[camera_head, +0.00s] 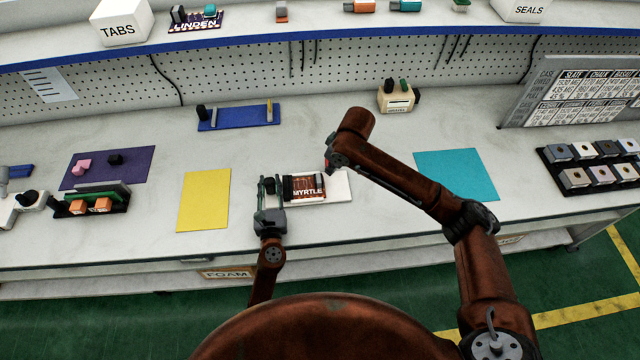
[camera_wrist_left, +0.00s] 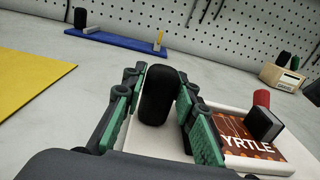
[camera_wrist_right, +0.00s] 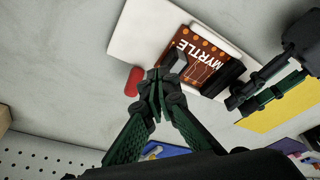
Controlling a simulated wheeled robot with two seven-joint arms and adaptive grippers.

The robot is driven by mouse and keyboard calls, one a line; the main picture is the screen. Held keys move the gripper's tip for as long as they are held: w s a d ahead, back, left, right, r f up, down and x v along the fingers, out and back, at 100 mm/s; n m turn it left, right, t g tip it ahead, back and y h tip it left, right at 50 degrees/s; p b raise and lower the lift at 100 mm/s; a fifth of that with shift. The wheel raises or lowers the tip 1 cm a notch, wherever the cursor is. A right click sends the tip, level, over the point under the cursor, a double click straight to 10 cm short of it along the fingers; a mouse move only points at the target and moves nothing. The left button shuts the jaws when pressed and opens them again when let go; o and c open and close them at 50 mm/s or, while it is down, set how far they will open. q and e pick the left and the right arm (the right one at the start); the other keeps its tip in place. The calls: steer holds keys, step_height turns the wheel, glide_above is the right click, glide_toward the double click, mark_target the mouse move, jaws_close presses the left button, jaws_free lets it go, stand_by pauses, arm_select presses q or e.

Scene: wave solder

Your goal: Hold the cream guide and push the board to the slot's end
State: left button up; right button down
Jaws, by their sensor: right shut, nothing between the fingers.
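The cream guide (camera_head: 338,188) lies flat on the bench, a pale plate with a black upright post (camera_wrist_left: 158,95) at its left end. The brown board (camera_head: 308,187), labelled MYRTLE, lies on the guide; it also shows in the right wrist view (camera_wrist_right: 198,62). A grey-black block (camera_wrist_left: 265,123) and a red cylinder (camera_wrist_left: 261,98) are at the board's far edge. My left gripper (camera_head: 269,186) has its fingers on both sides of the post, seemingly touching it. My right gripper (camera_wrist_right: 157,92) is shut and empty, its tips close to the block and red cylinder; contact is unclear.
A yellow mat (camera_head: 204,200) lies left of the guide and a cyan mat (camera_head: 456,175) right of it. A blue fixture (camera_head: 238,117) and a cream box (camera_head: 397,98) stand behind. A dark rack (camera_head: 595,165) is at the far right. Bench between is clear.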

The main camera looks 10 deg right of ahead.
arm_select(q)
steer(key=o, duration=0.5)
steer(key=shift+c, duration=0.2)
steer(key=s, duration=1.2)
steer(key=shift+a, duration=0.1)
